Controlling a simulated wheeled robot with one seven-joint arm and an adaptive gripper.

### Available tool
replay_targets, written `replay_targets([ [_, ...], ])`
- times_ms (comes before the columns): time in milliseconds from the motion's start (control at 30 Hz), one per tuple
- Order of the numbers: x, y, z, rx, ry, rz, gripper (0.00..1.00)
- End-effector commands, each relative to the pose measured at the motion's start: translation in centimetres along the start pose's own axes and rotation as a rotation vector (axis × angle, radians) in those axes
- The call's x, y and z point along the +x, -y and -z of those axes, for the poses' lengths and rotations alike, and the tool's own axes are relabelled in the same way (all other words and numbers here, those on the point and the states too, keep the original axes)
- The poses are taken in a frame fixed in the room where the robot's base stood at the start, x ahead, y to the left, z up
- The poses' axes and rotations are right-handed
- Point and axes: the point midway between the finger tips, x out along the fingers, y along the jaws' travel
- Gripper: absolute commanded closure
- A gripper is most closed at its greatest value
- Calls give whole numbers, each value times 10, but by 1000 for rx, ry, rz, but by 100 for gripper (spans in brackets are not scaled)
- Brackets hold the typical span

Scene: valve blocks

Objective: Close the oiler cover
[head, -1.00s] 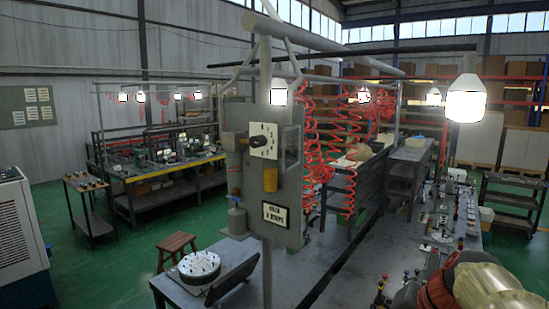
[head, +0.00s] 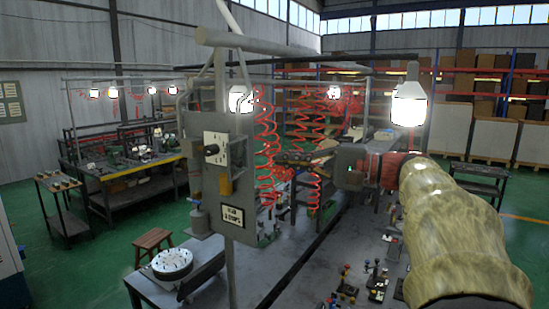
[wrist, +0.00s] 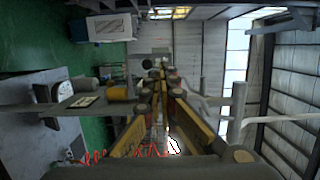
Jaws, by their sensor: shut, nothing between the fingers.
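The grey post-mounted panel (head: 205,160) stands left of centre in the head view. It carries a white dial plate with a dark knob (head: 215,149), an amber cup (head: 225,183) and a small framed sign (head: 232,215). A grey, partly see-through piece (head: 246,160) is at its right side; I cannot tell whether it is the oiler cover. My gripper (head: 283,158) is shut and empty, pointing left, right of the panel and apart from it. The wrist view shows its fingers (wrist: 161,68) together, with the amber cup (wrist: 122,92) and sign (wrist: 86,101) to their left.
Red coiled hoses (head: 267,150) hang behind the panel, around my gripper in the picture. A hanging lamp (head: 409,104) is above my arm. The bench holds a round white dial (head: 172,262) with a dark slab beside it, and several small valves (head: 376,280) at right.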

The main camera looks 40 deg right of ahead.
Motion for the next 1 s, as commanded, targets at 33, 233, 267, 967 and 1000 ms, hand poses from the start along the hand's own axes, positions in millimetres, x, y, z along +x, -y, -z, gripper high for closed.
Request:
replay_targets([
  [33, 10, 2, -2, 0, 5, 0, 100],
  [233, 50, 2, -1, 2, 5, 0, 100],
  [267, 56, 2, -2, 2, 5, -1, 100],
  [967, 119, 0, 0, 0, -1, -2, 100],
  [1000, 119, 0, 0, 0, -1, -2, 100],
])
